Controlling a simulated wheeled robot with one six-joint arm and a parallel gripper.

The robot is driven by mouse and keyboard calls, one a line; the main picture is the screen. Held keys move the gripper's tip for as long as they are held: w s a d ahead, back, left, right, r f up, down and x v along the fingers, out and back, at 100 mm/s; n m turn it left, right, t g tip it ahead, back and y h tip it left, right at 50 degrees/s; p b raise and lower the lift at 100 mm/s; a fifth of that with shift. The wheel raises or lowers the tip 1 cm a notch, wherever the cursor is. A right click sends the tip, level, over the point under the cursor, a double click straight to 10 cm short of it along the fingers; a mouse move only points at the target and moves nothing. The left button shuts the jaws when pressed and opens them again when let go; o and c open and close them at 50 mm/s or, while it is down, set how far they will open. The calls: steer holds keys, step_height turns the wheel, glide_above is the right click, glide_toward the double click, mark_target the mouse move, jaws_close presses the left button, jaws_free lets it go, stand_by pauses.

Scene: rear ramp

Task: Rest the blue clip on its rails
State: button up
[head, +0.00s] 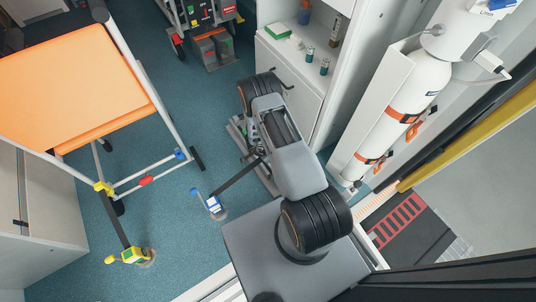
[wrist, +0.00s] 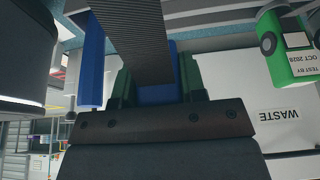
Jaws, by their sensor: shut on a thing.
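My gripper (wrist: 157,84) shows in the wrist view, its two dark green fingers shut on the blue clip (wrist: 157,95). A wide dark ribbed strap runs up from the clip and covers part of it. A blue upright bar (wrist: 90,62) stands left of the fingers, apart from them; a narrow blue strip (wrist: 172,50) shows right of the strap. I cannot tell for sure whether these are the rails, or whether the clip touches them.
An orange-topped trolley (head: 75,85) stands left, with a blue mark (head: 180,155) on its low frame. A yellow unit (head: 131,255) and strap are at its foot. A white cabinet (head: 292,80) is beyond my arm. A green labelled unit (wrist: 290,48) is right in the wrist view.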

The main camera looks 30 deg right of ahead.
step_height(320, 180, down, 9)
steer(key=b, duration=0.7)
stand_by(0.3)
steer(key=o, duration=1)
steer(key=shift+o, duration=0.2)
steer(key=p+v, duration=0.7)
steer(key=v, duration=0.6)
steer(key=shift+a+r, duration=0.15)
steer(key=shift+r, duration=0.25)
